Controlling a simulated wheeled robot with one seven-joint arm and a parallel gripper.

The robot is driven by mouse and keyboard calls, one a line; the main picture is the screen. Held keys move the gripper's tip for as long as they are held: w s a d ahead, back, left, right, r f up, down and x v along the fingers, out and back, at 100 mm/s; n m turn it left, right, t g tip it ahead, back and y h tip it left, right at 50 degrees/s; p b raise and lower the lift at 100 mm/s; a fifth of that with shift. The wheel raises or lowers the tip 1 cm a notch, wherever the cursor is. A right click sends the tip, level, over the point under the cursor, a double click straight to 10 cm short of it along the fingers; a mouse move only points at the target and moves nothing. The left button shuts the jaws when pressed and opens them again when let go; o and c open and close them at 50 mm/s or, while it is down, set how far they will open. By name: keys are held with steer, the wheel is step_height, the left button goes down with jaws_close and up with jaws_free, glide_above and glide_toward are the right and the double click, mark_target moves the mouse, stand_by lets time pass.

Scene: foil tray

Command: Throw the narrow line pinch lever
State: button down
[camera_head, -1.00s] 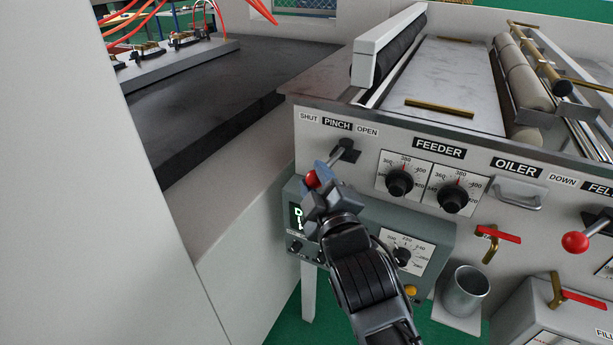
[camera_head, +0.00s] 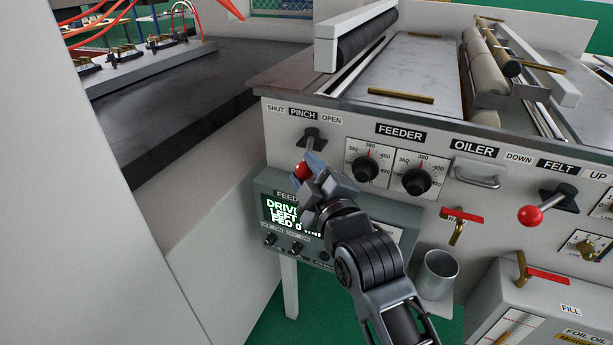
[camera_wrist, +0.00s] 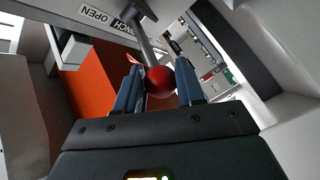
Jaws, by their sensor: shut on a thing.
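The pinch lever comes out of a dark pivot (camera_head: 312,137) below the PINCH label (camera_head: 303,114), which has SHUT on its left and OPEN on its right. Its red knob (camera_head: 302,170) sits below and slightly left of the pivot. My gripper (camera_head: 310,168) is shut on the knob and hides part of the lever. In the wrist view the red knob (camera_wrist: 160,81) lies between the two blue-grey fingers of my gripper (camera_wrist: 159,88), with the grey lever rod (camera_wrist: 149,45) running up from it.
A feeder display box (camera_head: 264,215) is just below my gripper, partly covered by my arm. To the right are feeder dials (camera_head: 416,181), an oiler handle (camera_head: 476,174), red-handled valves (camera_head: 462,215), a felt lever (camera_head: 530,215) and a metal cup (camera_head: 440,268).

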steer(key=shift+w+d+r+b, duration=0.2)
steer(key=shift+d, duration=0.3)
steer(key=shift+w+d+r+b, duration=0.15)
steer(key=shift+w+d+r, duration=0.05)
steer(key=shift+d, duration=0.25)
stand_by(0.7)
steer(key=c, duration=0.7)
jaws_free()
steer(key=shift+w+f, duration=0.1)
steer(key=shift+c, duration=0.2)
steer(key=shift+a, duration=0.1)
steer(key=shift+a+f, duration=0.1)
steer(key=shift+f, duration=0.05)
steer(key=b+v, duration=0.1)
steer(key=v, duration=0.7)
steer(key=shift+b, duration=0.4)
